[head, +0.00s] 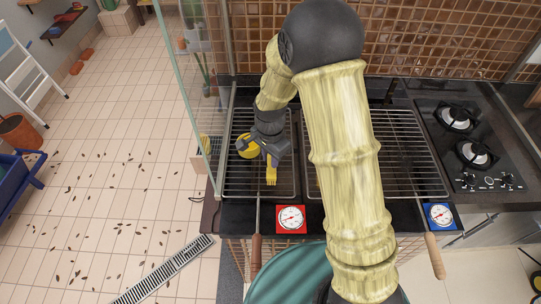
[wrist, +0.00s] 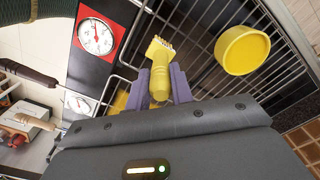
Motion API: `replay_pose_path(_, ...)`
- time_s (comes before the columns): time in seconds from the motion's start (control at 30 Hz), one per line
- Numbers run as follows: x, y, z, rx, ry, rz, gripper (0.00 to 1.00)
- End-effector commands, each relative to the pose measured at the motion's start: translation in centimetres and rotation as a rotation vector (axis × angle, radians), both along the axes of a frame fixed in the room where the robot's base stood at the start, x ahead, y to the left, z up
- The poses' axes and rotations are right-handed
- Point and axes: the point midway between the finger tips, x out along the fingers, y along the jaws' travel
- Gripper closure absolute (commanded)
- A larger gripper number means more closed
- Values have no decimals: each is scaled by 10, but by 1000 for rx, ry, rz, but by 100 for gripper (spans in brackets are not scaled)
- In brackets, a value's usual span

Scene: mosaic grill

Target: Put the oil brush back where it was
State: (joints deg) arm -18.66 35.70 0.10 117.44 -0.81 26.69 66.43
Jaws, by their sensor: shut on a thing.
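My gripper (head: 268,156) is over the left grill grate (head: 277,189). In the wrist view its two purple-grey fingers (wrist: 167,84) are shut on the yellow oil brush (wrist: 159,72). The brush's bristle end points away from my gripper, towards the front of the grill in the head view (head: 271,174). A round yellow bowl (wrist: 242,50) is on the left grate beside the brush; it also shows in the head view (head: 246,144), partly behind my gripper. I cannot tell whether the brush touches the grate.
A glass panel (head: 199,90) stands left of the grill. A red-framed dial (head: 290,218) and a blue-framed dial (head: 439,215) sit along the front. The right grate (head: 410,150) looks empty where visible; my arm hides part of it. A gas hob (head: 470,140) is farther right.

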Motion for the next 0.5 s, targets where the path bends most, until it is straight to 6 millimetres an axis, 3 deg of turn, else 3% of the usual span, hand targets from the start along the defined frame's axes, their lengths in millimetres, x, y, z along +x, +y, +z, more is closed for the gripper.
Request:
replay_pose_path(0.13, 0, 0, -3, 0, 0, 0, 100)
replay_pose_path(0.17, 0, 0, -3, 0, 0, 1, 76)
replay_pose_path(0.27, 0, 0, -2, 0, 0, 1, 56)
replay_pose_path(0.5, 0, 0, -2, 0, 0, 0, 56)
